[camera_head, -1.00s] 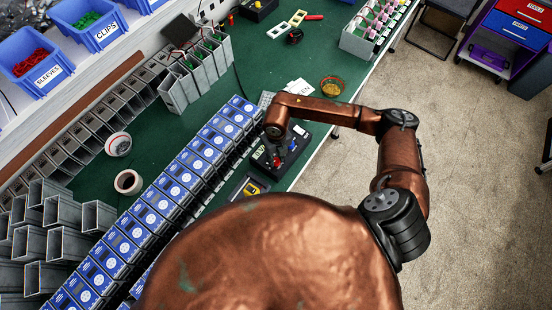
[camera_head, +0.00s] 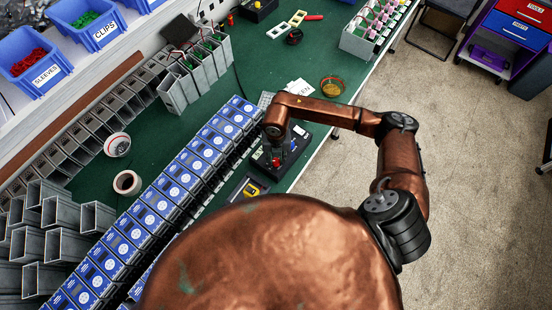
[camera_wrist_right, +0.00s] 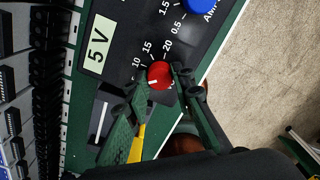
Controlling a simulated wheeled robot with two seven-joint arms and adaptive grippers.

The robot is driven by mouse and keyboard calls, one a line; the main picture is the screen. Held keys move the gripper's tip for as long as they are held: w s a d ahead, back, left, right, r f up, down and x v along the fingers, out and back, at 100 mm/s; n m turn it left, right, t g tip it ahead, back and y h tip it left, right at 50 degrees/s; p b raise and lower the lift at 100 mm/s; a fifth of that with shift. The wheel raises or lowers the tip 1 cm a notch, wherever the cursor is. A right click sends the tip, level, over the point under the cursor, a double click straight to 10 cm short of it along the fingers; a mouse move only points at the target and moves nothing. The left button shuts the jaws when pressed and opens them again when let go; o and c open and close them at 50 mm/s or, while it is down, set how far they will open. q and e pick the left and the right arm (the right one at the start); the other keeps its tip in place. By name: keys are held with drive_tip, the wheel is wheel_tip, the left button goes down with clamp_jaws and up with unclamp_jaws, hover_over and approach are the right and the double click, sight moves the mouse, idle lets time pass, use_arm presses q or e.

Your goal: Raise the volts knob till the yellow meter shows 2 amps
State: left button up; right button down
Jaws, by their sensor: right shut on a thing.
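The red knob (camera_wrist_right: 158,74) sits on a dark power supply panel (camera_wrist_right: 122,58), ringed by a scale with 10, 15 and 20; I take it for the volts knob. A white mark shows on its rim. My right gripper (camera_wrist_right: 160,80) is shut on it, one green finger on each side. In the head view, my right gripper (camera_head: 282,152) reaches down to the dark supply (camera_head: 258,160). The yellow meter (camera_head: 251,190) lies beside the supply; its reading is too small to tell. A yellow part (camera_wrist_right: 137,143) shows behind a finger. My left gripper is not in view.
A blue knob (camera_wrist_right: 201,5) with a 0.5 and 1.5 scale sits near the red one. A "5 V" label (camera_wrist_right: 97,50) is on the panel. A row of blue-faced units (camera_head: 170,190) runs beside the supply. The green bench (camera_head: 330,60) ends at its right edge.

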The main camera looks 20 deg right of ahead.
sight(276, 161)
drive_tip(key=c, duration=1.7)
unclamp_jaws()
drive_tip(key=shift+o, duration=0.2)
drive_tip(key=shift+r, duration=0.15)
wheel_tip(276, 161, up, 12)
